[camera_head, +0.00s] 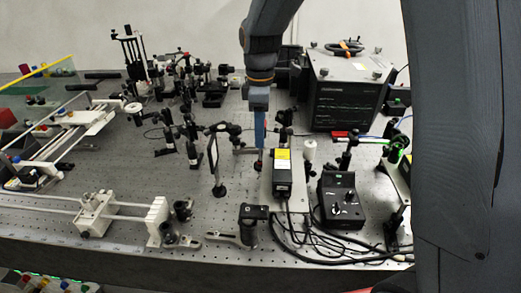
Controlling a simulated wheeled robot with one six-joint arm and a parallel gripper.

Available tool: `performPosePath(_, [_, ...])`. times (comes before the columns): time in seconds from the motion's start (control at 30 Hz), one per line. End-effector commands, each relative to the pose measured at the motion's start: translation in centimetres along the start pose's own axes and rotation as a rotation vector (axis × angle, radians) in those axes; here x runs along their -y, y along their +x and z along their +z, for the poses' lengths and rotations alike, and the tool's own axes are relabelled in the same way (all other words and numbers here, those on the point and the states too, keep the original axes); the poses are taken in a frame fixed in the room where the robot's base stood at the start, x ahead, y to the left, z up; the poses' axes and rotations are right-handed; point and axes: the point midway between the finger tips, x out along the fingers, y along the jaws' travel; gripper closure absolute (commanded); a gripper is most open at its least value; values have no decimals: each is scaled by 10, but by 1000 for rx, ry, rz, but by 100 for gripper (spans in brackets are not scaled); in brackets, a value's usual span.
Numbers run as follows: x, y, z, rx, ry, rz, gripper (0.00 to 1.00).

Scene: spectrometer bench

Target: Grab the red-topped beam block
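My gripper (259,148) points straight down over the middle of the optical bench. One blue finger shows nearly edge-on, so its opening cannot be judged. A small dark part with dull red (258,165) shows right at or just below the fingertip. It may be the red-topped beam block, but it is too small to be sure. Whether the finger touches it or is only in front of it cannot be told.
A black box with a yellow label (282,175) stands close to the right of my gripper. A black control box (342,200) and loose cables lie at right front. A large instrument (345,88) stands behind.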

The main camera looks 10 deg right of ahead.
Motion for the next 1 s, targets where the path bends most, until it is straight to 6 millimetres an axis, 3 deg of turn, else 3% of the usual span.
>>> performPosePath(0.33, [1,42,2,1,1,-3,61])
performPosePath(0.67, [1,50,1,0,0,0,61])
performPosePath(0.9, [1,49,1,0,0,0,100])
performPosePath(1.0, [0,49,0,-1,0,2,100])
